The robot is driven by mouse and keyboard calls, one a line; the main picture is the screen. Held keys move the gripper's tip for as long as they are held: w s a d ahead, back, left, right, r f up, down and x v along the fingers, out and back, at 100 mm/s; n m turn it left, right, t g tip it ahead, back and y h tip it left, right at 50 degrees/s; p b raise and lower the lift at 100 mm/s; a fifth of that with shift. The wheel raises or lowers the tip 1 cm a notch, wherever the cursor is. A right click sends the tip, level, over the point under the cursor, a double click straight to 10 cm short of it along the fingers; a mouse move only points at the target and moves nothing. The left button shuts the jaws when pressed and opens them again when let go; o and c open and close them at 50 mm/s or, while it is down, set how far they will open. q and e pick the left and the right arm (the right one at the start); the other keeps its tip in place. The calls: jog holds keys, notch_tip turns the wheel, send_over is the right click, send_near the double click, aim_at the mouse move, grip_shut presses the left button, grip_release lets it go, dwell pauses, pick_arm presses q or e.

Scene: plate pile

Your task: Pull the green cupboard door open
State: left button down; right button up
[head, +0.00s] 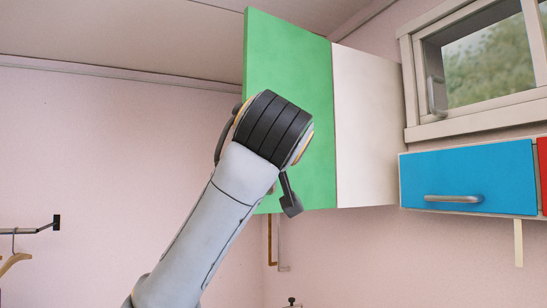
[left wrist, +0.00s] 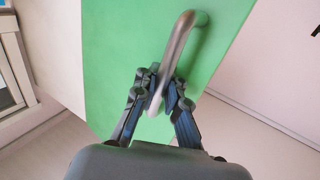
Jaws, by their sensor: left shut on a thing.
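The green cupboard door (head: 290,60) is high on the wall, and its edge lies along the white cupboard side (head: 368,125) with no clear gap. It also fills the middle of the left wrist view (left wrist: 120,40). A grey metal bar handle (left wrist: 182,38) stands out from the door. My left gripper (left wrist: 162,92) is shut on the lower end of this handle, with one finger on each side. In the head view my left arm covers part of the door and hides the handle; only a dark finger part (head: 290,205) shows. My right gripper is not in view.
A blue drawer (head: 465,178) with a metal handle is to the right, under a window (head: 490,60). Part of a red front (head: 543,165) is beside it. A wall rail (head: 35,230) with a hanger is at the lower left. The wall left of the door is bare.

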pick_arm(q)
jog(key=shift+s+d, duration=0.1)
dwell(0.4)
jog(key=c, duration=1.7)
grip_release()
jog(key=o, duration=0.3)
jog(key=shift+s, duration=0.1)
jog(key=shift+s+a, duration=0.1)
jog(key=shift+a, duration=0.15)
jog(key=shift+d, duration=0.1)
jog(key=shift+s, duration=0.3)
jog(key=s, duration=1.1)
jog(key=shift+s, duration=0.2)
